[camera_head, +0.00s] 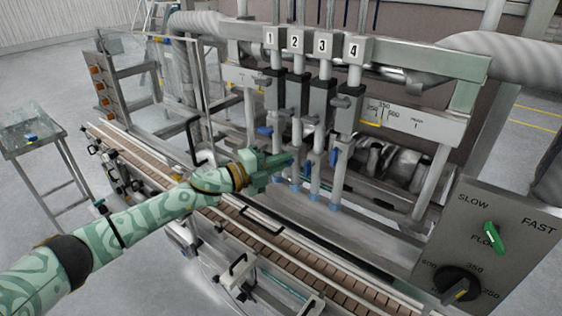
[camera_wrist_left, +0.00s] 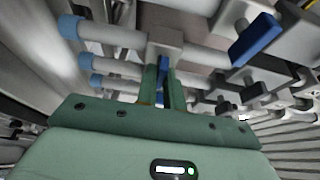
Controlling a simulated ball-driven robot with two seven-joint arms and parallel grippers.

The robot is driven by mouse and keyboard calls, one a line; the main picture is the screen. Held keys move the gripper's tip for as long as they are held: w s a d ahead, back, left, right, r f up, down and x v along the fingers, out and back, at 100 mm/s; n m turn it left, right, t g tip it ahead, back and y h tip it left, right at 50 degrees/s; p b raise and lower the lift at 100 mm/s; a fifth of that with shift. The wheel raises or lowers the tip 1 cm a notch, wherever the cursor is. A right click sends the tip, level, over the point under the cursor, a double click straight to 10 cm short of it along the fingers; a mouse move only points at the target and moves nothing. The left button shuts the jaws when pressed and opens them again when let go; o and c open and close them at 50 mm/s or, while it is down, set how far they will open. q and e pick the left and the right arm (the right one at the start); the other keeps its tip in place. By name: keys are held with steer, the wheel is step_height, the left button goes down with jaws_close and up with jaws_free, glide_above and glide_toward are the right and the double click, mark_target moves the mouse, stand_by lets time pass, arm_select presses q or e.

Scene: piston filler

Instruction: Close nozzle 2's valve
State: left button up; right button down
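Nozzle 2 (camera_head: 296,133) is the second of several upright steel nozzles under numbered blocks. Its blue valve handle is mostly hidden by my left gripper in the head view. My left gripper (camera_head: 285,161) is in front of the lower pipes of nozzles 1 and 2. In the left wrist view, a blue handle (camera_wrist_left: 164,66) stands in the narrow gap between the green fingers of my left gripper (camera_wrist_left: 163,82), which look closed on it. A steel valve block (camera_wrist_left: 165,42) is just beyond the fingertips. My right gripper is not in view.
Nozzle 1's blue handle (camera_head: 264,131) is at the upper left of my gripper; another blue handle (camera_head: 333,157) is at nozzle 4. The conveyor (camera_head: 235,225) with its rails runs below. A control panel (camera_head: 490,250) stands at the right. Neighbouring nozzles are close.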

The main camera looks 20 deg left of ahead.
arm_select(q)
steer(key=o, duration=0.4)
steer(key=shift+b+v, duration=2.15)
steer(key=shift+v, duration=6)
steer(key=shift+w+a, duration=0.1)
